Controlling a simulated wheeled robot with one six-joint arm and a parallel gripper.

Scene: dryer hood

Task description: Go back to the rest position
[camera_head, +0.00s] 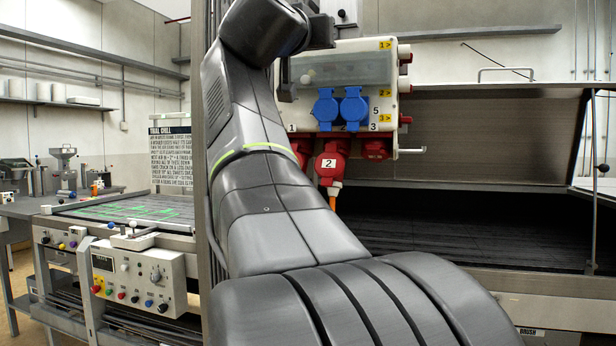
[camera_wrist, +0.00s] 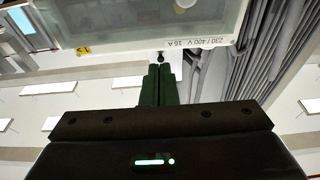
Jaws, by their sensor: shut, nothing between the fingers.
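My gripper (camera_wrist: 159,82) shows in the wrist view with its two dark green fingers together and nothing between them. The fingers point toward the lower edge of a grey box with a clear window (camera_wrist: 120,22), marked 230/400 V 16 A. Whether they touch it I cannot tell. In the head view my arm rises through the middle and bends right at the top, in front of the socket box (camera_head: 362,68). The fingers are not clearly visible there.
Blue sockets (camera_head: 340,108) and a red plug (camera_head: 331,161) with an orange cable sit on the box. A dryer with a raised hood (camera_head: 480,140) stands right. A control panel (camera_head: 138,278) and bench (camera_head: 150,210) stand left. A vertical metal post is close to my arm.

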